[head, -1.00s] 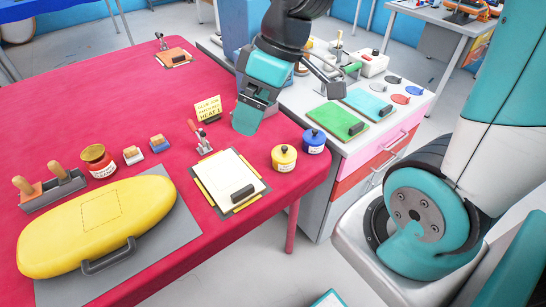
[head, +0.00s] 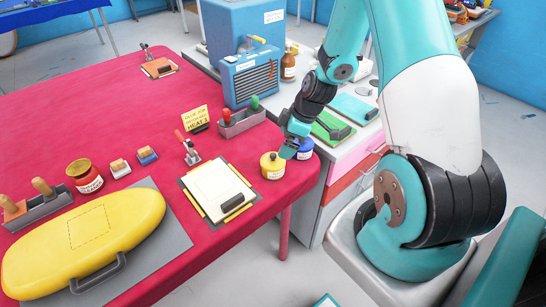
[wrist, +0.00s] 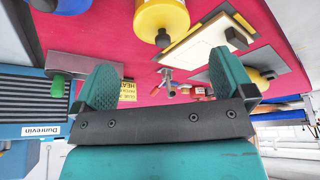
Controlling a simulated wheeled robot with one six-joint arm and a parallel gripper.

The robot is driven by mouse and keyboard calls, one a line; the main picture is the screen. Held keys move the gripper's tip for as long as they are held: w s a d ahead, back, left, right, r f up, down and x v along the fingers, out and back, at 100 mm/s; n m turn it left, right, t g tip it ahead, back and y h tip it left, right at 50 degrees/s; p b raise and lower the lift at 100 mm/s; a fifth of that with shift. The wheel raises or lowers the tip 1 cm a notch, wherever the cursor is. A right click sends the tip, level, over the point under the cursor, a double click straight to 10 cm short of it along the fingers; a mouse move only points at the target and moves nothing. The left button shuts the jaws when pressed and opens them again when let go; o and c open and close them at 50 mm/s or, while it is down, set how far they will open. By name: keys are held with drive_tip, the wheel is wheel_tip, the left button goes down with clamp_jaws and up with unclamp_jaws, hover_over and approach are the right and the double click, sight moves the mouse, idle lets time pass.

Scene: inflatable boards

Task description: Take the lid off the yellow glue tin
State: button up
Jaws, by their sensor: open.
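The yellow glue tin (head: 272,169) stands upright near the right edge of the red table, with its yellow lid and small dark knob on top. In the wrist view, the yellow tin (wrist: 160,14) is at the top edge, cut off, with its knob pointing toward my fingers. My gripper (head: 289,151) is open and empty, just up and right of the yellow tin's lid and apart from it. Its two teal fingers (wrist: 168,86) are spread wide in the wrist view. The blue tin (head: 305,151) stands close behind, partly hidden by my gripper.
A grey rack with red and green handles (head: 241,122) and a yellow sign (head: 195,117) stand behind. A blue heater box (head: 250,78) is farther back. A yellow board (head: 85,238) lies at front left.

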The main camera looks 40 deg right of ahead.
sight(275, 155)
drive_tip(key=shift+x, duration=0.85)
drive_tip(key=p+x, duration=0.1)
drive_tip(key=x, duration=0.1)
drive_tip(key=p+x, duration=0.1)
drive_tip(key=x, duration=0.1)
drive_tip(key=shift+w+a, duration=0.2)
drive_tip(key=shift+a, duration=0.2)
drive_tip(key=shift+w+f, duration=0.15)
drive_tip(key=shift+f, duration=0.35)
drive_tip(key=c, duration=1.2)
